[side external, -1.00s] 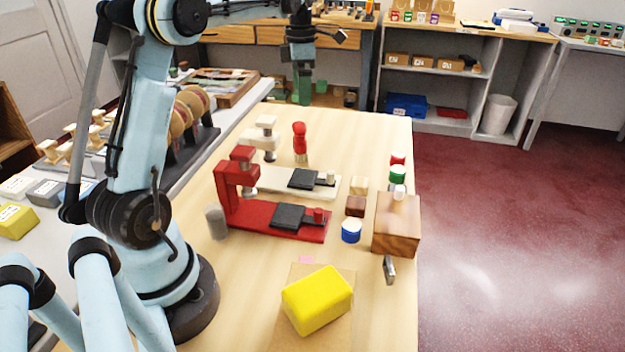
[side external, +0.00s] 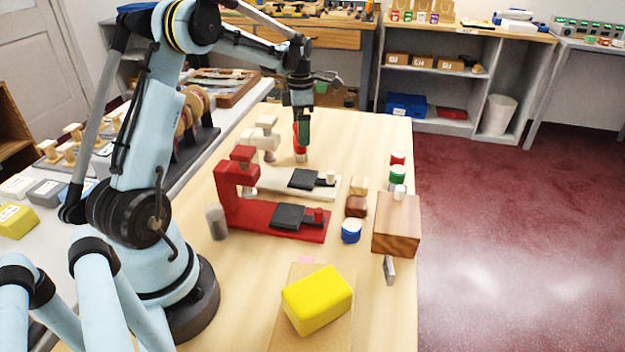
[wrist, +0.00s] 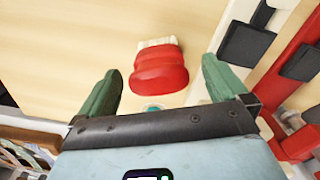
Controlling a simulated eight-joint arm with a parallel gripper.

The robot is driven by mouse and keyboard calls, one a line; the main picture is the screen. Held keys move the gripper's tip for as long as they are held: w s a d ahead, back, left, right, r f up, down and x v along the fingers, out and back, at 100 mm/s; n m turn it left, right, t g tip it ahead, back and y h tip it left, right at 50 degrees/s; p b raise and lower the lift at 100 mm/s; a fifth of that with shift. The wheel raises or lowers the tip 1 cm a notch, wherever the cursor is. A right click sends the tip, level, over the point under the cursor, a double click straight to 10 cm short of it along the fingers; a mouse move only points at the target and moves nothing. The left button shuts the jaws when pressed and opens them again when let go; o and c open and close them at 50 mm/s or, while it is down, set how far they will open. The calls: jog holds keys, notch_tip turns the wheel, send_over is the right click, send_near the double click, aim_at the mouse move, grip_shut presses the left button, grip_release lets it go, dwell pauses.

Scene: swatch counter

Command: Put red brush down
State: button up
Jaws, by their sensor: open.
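The red brush (side external: 299,133) stands upright on the wooden table, pale bristles down, behind the white clamp-like stand. In the wrist view the brush (wrist: 160,74) shows its red body and pale bristles. My gripper (side external: 303,140) is low at the brush and partly hides it in the side view. In the wrist view my gripper (wrist: 161,68) is open, with one green finger on each side of the brush and gaps between. Whether a finger touches the brush is not clear.
A white stand (side external: 265,182) and a red stand (side external: 262,218) with dark pads are close in front. A wooden block (side external: 396,226), small jars (side external: 397,174) and a yellow block (side external: 317,300) lie nearer. The table right of the brush is clear.

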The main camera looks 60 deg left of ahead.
jog(key=f, duration=0.4)
jog(key=shift+s+a+f, duration=0.1)
jog(key=shift+s+a, duration=0.05)
jog(key=shift+a, duration=0.05)
jog(key=shift+c, duration=0.2)
jog(key=c, duration=1.1)
